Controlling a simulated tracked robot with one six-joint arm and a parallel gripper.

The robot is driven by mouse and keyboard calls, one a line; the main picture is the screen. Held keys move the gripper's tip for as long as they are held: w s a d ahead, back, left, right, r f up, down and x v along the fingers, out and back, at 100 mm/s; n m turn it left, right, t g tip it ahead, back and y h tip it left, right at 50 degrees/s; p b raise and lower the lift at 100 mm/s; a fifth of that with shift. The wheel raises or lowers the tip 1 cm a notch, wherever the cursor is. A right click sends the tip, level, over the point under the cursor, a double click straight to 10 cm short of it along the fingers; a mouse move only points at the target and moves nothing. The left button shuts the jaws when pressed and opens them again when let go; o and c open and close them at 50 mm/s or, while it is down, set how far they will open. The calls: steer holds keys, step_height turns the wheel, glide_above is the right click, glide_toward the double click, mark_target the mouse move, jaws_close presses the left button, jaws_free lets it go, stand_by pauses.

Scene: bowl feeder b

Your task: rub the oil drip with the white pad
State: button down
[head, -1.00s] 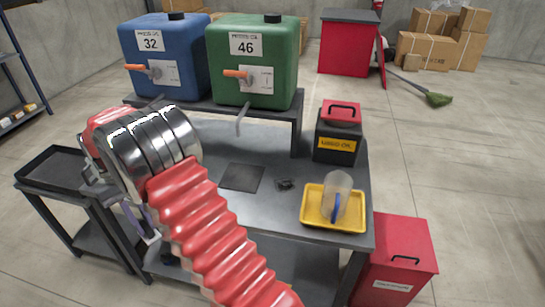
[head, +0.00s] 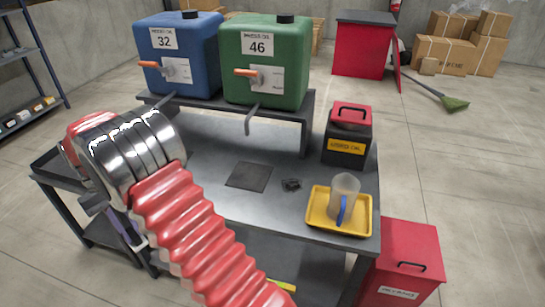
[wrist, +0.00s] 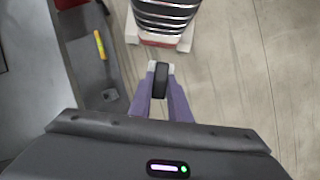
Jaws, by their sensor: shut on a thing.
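My gripper (wrist: 160,73) has purple fingers with pale tips, shut on a narrow dark thing (wrist: 160,79) in the wrist view. I cannot tell whether this is the pad or its handle; no white pad face shows. In the head view my gripper is mostly hidden behind my red and chrome arm, with a bit of purple at lower left. No oil drip can be made out with certainty. On the grey bench (head: 215,150) lie a dark square (head: 249,177) and a small dark crumpled thing (head: 291,184).
Blue (head: 178,52) and green (head: 265,60) oil tanks stand on a raised shelf with taps. A yellow tray (head: 318,214) holds a clear jug (head: 344,192). A black, red-lidded box (head: 346,145) stands behind it. A red bin (head: 405,255) stands right of the bench.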

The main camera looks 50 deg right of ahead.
steer(key=s+d+m+y, duration=0.15)
steer(key=d+m, duration=0.25)
steer(key=d, duration=1)
steer(key=r+m+t, duration=0.2)
steer(key=m+t, duration=0.7)
steer(key=m, duration=1.8)
glide_above(275, 183)
steer(key=s+d, duration=0.1)
steer(key=s, duration=0.1)
steer(key=shift+f, duration=0.25)
steer(key=shift+f, duration=0.1)
steer(key=shift+f, duration=2.95)
steer(key=shift+f, duration=0.9)
